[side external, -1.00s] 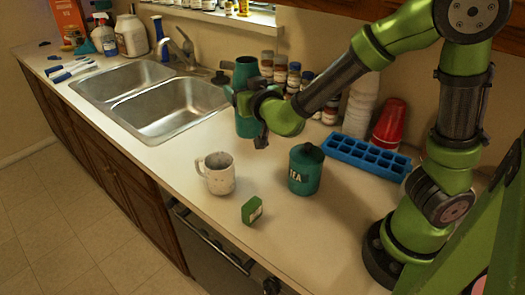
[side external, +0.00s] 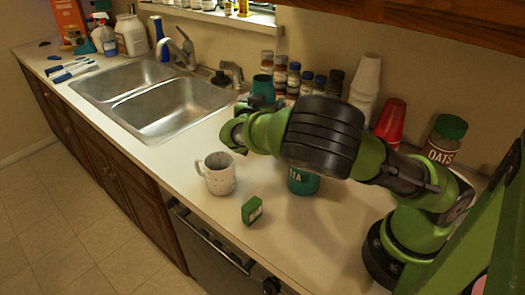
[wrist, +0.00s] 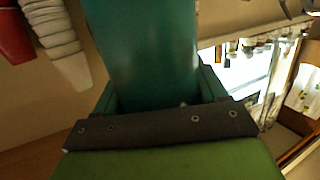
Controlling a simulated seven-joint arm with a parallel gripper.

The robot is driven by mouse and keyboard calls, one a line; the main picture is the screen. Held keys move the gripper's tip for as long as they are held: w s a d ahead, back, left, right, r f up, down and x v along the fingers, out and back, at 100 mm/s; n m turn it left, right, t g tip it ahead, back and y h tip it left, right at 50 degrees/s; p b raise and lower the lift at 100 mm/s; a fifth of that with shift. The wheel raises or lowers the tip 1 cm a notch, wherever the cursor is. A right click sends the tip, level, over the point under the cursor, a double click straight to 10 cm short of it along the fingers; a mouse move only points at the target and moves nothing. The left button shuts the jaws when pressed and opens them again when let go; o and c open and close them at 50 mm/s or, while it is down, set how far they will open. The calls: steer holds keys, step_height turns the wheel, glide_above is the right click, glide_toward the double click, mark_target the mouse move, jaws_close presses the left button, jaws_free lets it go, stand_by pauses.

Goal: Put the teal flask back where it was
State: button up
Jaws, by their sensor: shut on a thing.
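The teal flask (side external: 262,85) shows only its top in the side view, above my forearm and in front of the spice jars. The rest of it is hidden, so I cannot tell whether its base touches the counter. In the wrist view the flask (wrist: 145,45) fills the middle, between the two fingers. My gripper (wrist: 155,92) is shut on it. In the side view my gripper is mostly hidden behind my own arm.
Spice jars (side external: 293,78), white cups (side external: 365,85), red cups (side external: 390,120) and an oats jar (side external: 444,142) line the wall. The sink (side external: 175,105) is left.

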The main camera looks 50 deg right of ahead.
steer(key=shift+f, duration=3.95)
steer(key=shift+f, duration=0.15)
steer(key=o, duration=1.1)
steer(key=shift+o, duration=0.2)
steer(key=v, duration=1.2)
